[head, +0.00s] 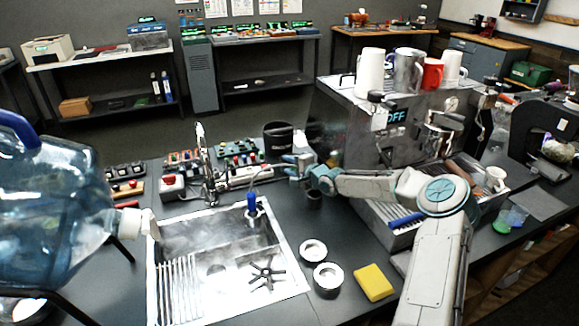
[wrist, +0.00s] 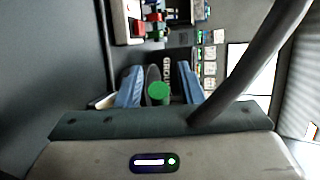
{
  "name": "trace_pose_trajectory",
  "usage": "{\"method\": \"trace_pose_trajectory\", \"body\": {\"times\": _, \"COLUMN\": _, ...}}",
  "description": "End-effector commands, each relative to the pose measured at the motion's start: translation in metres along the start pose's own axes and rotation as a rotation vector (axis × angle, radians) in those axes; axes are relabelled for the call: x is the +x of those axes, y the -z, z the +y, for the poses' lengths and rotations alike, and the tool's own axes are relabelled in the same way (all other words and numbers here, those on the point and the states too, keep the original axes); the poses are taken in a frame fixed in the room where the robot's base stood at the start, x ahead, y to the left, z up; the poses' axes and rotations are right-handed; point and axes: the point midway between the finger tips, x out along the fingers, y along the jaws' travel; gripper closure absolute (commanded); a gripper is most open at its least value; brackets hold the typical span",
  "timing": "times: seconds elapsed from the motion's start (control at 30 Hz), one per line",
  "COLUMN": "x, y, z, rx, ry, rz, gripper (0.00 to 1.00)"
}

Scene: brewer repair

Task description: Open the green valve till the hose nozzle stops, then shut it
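My gripper (head: 297,168) is at the end of the arm, over the counter between the sink and the coffee machine. In the wrist view its two blue fingers (wrist: 158,85) stand apart. A round green piece (wrist: 158,93), which looks like the green valve, shows between them with a gap on each side. I cannot tell how far beyond the fingertips it is. The valve cannot be made out in the head view. A blue nozzle-like piece (head: 252,201) stands upright at the sink's back right corner; I cannot tell whether it is the hose nozzle.
The sink (head: 222,262) has a tall faucet (head: 207,165) behind it. A dark lettered bin (head: 278,136) stands behind my gripper. The coffee machine (head: 345,120) is close on the right. A yellow sponge (head: 374,282) lies in front. A large water bottle (head: 50,210) is at left.

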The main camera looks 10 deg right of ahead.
Motion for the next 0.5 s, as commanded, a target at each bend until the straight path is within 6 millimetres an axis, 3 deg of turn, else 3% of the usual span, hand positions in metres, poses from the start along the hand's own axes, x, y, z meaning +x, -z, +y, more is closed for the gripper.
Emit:
{"method": "trace_pose_trajectory", "body": {"times": 0.23, "x": -0.012, "y": 0.001, "z": 0.001, "rx": 0.000, "ry": 0.000, "rz": 0.001, "gripper": 0.66}}
{"method": "trace_pose_trajectory", "body": {"times": 0.5, "x": -0.061, "y": 0.001, "z": 0.002, "rx": 0.001, "ry": -0.001, "rz": 0.003, "gripper": 0.66}}
